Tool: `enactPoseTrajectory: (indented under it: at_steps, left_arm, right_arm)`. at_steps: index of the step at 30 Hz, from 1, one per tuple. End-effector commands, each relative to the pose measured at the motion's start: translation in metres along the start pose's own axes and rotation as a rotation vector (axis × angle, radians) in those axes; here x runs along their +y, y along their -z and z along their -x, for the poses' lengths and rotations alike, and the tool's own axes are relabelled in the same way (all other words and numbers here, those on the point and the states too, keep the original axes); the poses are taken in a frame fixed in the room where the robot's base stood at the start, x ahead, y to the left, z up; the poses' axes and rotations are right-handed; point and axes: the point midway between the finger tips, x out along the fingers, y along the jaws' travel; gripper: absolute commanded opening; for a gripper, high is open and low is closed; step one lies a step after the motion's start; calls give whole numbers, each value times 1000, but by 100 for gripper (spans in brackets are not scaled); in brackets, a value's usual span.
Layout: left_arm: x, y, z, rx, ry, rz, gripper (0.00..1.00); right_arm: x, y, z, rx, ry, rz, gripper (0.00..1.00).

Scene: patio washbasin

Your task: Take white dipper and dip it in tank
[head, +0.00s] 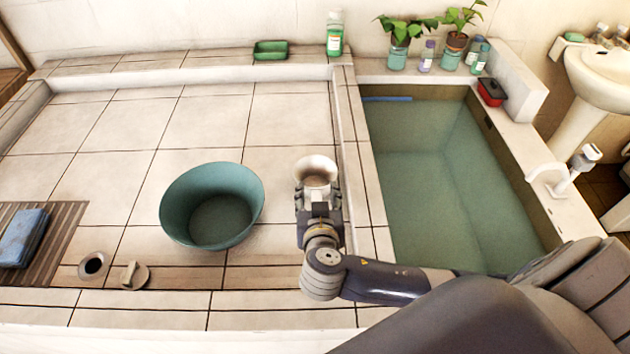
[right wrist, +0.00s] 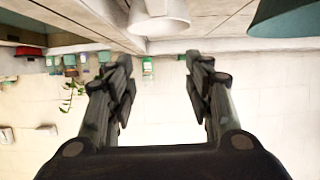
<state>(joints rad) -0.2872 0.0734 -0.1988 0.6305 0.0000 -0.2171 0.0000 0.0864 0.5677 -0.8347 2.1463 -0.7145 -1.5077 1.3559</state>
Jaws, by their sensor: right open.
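The white dipper (head: 316,168), a small white cup, stands on the tiled ledge just left of the tank (head: 353,170). It also shows cut off at the top of the right wrist view (right wrist: 158,16). My right gripper (head: 318,194) is open, with its fingers apart and nothing between them in the right wrist view (right wrist: 160,62). In the head view its fingertips overlap the near side of the dipper; I cannot tell whether they touch it. The tank holds greenish water. My left gripper is not in view.
A teal basin (head: 212,205) stands left of the dipper. A green bottle (head: 335,34) and a green soap dish (head: 270,50) are on the back ledge. A white tap (head: 575,170) is right.

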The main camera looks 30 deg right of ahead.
Motion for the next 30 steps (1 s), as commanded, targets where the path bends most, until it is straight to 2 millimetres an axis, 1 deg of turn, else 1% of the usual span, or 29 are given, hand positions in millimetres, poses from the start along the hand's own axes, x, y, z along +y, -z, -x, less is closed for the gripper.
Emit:
enactPoseTrajectory:
  at_steps: [1, 5, 12, 14, 15, 19, 23, 26, 30]
  left_arm:
    - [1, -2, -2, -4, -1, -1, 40]
    - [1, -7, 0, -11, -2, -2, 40]
    - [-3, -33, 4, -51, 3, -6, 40]
    - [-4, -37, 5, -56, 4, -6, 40]
    - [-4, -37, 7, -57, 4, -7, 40]
    - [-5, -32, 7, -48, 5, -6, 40]
    - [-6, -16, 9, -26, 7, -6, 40]
    - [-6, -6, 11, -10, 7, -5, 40]
    - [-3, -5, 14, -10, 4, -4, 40]
  right_arm:
    - [0, -6, -2, 0, 0, 3, 48]
    - [0, -23, -10, -1, -1, 6, 48]
    - [0, -68, -29, 0, -1, 5, 48]
    - [0, -75, -32, 1, -1, 4, 48]
    - [0, -72, -38, 5, -1, 2, 48]
    - [0, -73, -47, 2, 1, 2, 48]
    - [1, -72, -58, 3, -2, 1, 48]
    - [0, -71, -74, 4, -2, 3, 48]
    - [0, -72, -94, 2, 0, 2, 48]
